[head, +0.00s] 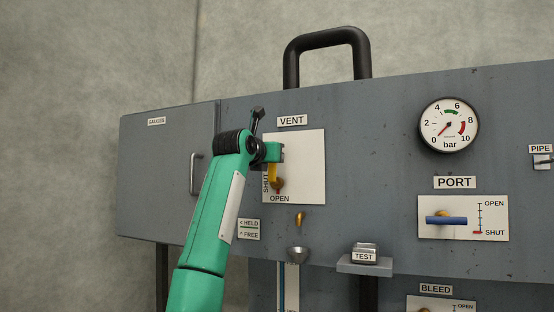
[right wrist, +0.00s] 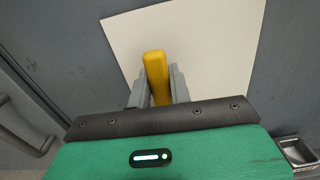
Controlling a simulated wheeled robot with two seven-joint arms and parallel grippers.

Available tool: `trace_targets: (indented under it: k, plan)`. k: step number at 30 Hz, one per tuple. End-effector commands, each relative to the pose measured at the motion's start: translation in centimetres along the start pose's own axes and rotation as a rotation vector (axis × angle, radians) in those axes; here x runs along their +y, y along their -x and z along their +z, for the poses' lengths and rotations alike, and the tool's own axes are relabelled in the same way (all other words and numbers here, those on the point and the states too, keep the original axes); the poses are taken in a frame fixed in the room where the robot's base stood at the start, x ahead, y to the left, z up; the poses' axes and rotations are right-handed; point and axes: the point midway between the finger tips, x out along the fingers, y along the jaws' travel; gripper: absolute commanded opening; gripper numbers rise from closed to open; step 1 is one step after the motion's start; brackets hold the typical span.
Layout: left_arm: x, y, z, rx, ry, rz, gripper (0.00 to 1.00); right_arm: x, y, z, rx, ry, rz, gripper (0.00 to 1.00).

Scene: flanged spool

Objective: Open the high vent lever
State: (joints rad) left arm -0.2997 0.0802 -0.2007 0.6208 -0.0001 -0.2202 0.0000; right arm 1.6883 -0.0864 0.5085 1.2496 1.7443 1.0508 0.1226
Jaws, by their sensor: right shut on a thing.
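The vent lever (head: 272,173) is yellow and sits on a white plate (head: 308,160) under the VENT label. From a brass-coloured part at its lower end it runs upward, nearly upright. SHUT is lettered along the plate's left side and OPEN along its bottom. My right gripper (right wrist: 158,88) is shut on the yellow lever, with one grey finger on each side of it in the right wrist view. In the head view my green wrist hides the lever's upper part and most of the fingers. My left gripper is not in view.
A cabinet door with a handle (head: 195,174) is left of the plate. A HELD/FREE label (head: 249,229), a small brass drop-shaped part (head: 300,218) and a metal cup (head: 298,255) are below. A TEST block (head: 365,253), PORT lever (head: 446,220) and gauge (head: 448,125) are to the right.

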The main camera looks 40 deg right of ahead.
Motion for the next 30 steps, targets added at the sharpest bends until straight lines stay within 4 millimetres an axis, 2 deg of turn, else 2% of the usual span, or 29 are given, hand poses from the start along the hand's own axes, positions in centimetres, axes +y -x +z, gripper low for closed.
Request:
trace_targets:
  k: [20,21,23,30]
  plan:
    - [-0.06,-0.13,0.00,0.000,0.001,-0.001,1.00,0.45,0.04,0.13,-0.003,0.061,0.000,0.00]
    - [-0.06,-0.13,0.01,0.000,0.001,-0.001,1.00,0.45,0.04,0.13,-0.003,0.061,0.000,0.28]
    - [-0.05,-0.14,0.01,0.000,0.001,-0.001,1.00,0.45,0.04,0.12,-0.003,0.060,0.000,0.40]
    - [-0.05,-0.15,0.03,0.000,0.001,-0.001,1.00,0.43,0.02,0.05,-0.002,0.059,0.000,0.42]
